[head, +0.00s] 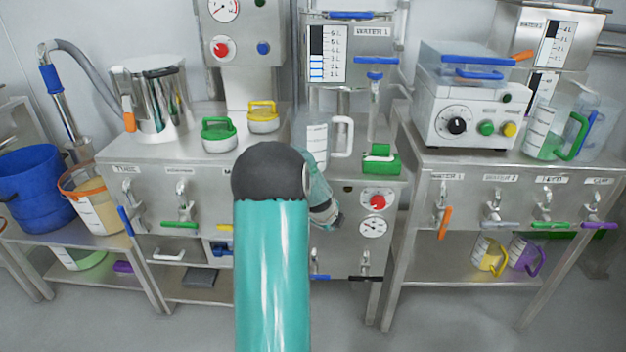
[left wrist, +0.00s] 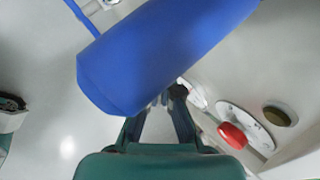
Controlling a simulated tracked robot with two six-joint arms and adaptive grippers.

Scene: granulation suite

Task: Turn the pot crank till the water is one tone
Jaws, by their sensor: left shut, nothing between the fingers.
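A steel pot (head: 152,98) with an orange handle (head: 129,120) stands on the left bench in the head view. I cannot tell for sure which part is the pot crank, and the water inside is not visible. A teal arm of mine fills the middle and hides part of the benches; its gripper end is mostly hidden behind it, in front of the middle bench. In the left wrist view my left gripper (left wrist: 158,108) is shut and empty. A large blue handle (left wrist: 165,52) crosses close in front of the fingers, partly hiding them. My right gripper is not seen.
A red knob (head: 377,202) sits above a gauge on the middle bench front; a red knob (left wrist: 232,135) shows right of the fingers. Coloured valve handles line the bench fronts.

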